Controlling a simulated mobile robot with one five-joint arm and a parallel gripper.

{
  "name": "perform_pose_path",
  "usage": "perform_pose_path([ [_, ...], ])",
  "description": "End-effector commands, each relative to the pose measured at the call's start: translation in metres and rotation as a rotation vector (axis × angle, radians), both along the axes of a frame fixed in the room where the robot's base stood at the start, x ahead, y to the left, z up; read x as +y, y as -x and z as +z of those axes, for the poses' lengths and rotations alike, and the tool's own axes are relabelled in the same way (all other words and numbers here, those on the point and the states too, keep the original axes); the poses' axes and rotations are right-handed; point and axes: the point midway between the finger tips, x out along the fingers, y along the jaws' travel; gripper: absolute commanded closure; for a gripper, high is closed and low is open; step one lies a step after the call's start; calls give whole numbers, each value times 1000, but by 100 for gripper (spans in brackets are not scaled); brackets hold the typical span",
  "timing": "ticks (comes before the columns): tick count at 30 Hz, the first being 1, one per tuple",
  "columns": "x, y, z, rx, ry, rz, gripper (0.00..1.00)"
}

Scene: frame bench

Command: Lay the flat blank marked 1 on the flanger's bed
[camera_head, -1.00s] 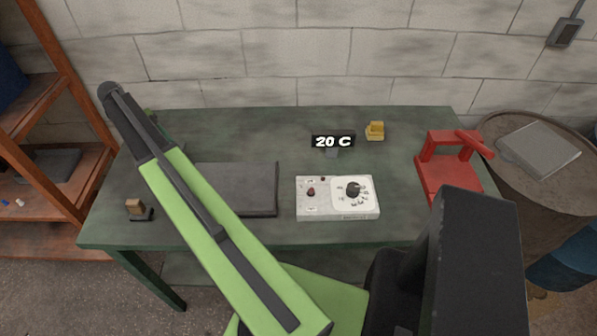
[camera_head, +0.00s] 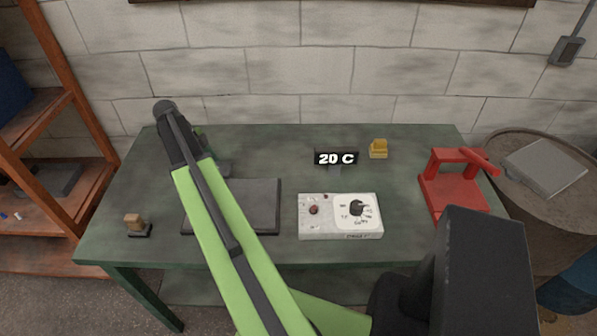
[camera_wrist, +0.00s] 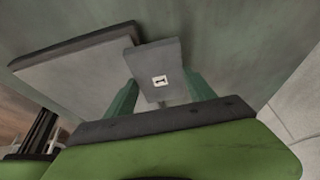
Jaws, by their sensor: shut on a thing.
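The flat grey blank marked 1 (camera_wrist: 170,57) is held between the green fingers of my gripper (camera_wrist: 160,94) in the wrist view. It is above the bench, with its number facing the camera. In the head view my arm mostly hides the gripper, over the back left of the bench. A red hand-worked machine (camera_head: 455,180), which looks like the flanger, stands at the bench's right end. Its flat red bed looks bare, though my dark arm part is close in front of it. My gripper is far to the left of it.
A dark flat plate (camera_head: 262,205) lies left of the white control box (camera_head: 340,228). A 20 C display (camera_head: 335,159) and a yellow item (camera_head: 378,149) stand behind. A small wooden-topped stamp (camera_head: 134,222) is at left. A drum (camera_head: 560,185) stands right of the bench (camera_head: 270,145).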

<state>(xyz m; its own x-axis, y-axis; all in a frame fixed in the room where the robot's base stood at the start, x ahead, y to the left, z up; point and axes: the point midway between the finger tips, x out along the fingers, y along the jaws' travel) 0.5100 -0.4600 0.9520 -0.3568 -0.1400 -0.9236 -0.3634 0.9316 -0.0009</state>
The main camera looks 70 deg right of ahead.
Motion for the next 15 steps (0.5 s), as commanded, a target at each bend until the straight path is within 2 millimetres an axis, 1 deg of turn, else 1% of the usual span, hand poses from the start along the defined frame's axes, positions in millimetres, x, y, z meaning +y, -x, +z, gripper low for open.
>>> perform_pose_path([
  [1,-3,12,0,0,0,-2,93],
  [15,-37,98,0,-1,0,-3,93],
])
